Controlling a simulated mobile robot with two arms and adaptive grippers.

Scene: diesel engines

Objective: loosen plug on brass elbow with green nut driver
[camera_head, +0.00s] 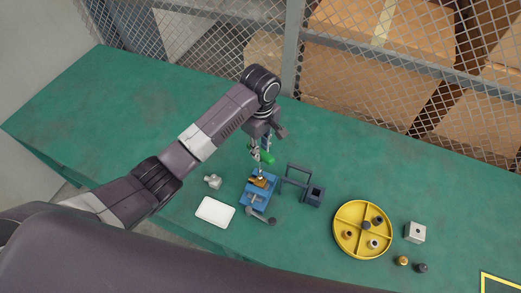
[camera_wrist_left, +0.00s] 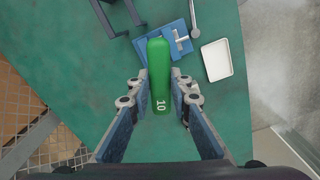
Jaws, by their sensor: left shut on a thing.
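The green nut driver (camera_head: 266,157) is held by my left gripper (camera_head: 262,149) above the blue vise (camera_head: 252,198). The brass elbow (camera_head: 260,180) sits in the vise, directly below the driver. I cannot tell whether the driver's tip touches the plug, and the plug is too small to make out. In the left wrist view the driver's handle (camera_wrist_left: 160,75), marked "10", stands between the two fingers of the gripper, with the blue vise (camera_wrist_left: 176,36) beyond it. The handle hides the elbow there. My right gripper is not in view.
A white tray (camera_head: 215,212) and a small grey fitting (camera_head: 213,181) lie left of the vise. A dark frame stand (camera_head: 313,195) is just right. A round yellow divided tray (camera_head: 340,239) with small parts, a pale block (camera_head: 414,232) and two caps lie farther right. Mesh fencing runs behind the green table.

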